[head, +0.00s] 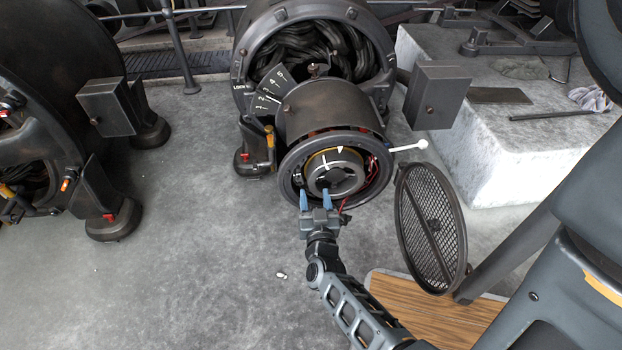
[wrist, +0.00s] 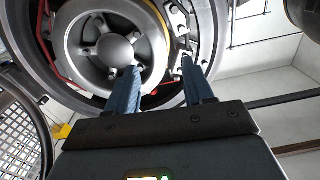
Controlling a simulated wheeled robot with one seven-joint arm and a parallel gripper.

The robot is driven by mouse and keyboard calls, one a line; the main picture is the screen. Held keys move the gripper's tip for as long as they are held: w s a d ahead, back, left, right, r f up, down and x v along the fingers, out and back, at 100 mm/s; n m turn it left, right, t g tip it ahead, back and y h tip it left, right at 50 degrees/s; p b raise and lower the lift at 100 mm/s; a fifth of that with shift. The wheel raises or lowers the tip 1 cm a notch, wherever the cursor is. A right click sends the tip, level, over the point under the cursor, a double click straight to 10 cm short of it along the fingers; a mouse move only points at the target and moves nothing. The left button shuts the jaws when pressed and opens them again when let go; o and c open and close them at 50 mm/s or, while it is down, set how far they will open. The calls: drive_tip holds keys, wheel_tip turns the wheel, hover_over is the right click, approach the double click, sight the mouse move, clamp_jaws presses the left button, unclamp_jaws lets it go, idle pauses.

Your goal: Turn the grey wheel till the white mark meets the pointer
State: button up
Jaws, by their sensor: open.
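The grey wheel (head: 334,173) sits inside the round open end of the dynamo, and it fills the upper left of the wrist view (wrist: 110,48). A white mark (head: 324,163) shows on the wheel's upper left. The white pointer (head: 340,149) is a small triangle on the rim above the wheel, to the right of the mark. My gripper (head: 315,199) is open, with its two blue fingers at the lower edge of the wheel. In the wrist view the fingers (wrist: 162,82) are apart, one over the wheel's rim and one outside it. I cannot tell whether they touch it.
A mesh cover (head: 431,228) hangs open to the right of the dynamo. A white-knobbed lever (head: 408,146) sticks out at its right side. Red wires (wrist: 57,52) run around the wheel. A stone block (head: 510,130) stands at right.

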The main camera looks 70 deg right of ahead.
sight(311, 184)
drive_tip(key=n, duration=0.1)
drive_tip(key=f+n, duration=0.1)
drive_tip(key=n, duration=0.1)
drive_tip(key=shift+w, duration=0.2)
drive_tip(key=shift+d+n, duration=0.25)
drive_tip(key=shift+n, duration=0.05)
drive_tip(key=b+x, duration=0.1)
drive_tip(key=x, duration=0.6)
drive_tip(key=shift+w+d, duration=0.15)
drive_tip(key=shift+d, duration=0.05)
drive_tip(key=shift+c, duration=0.2)
clamp_jaws()
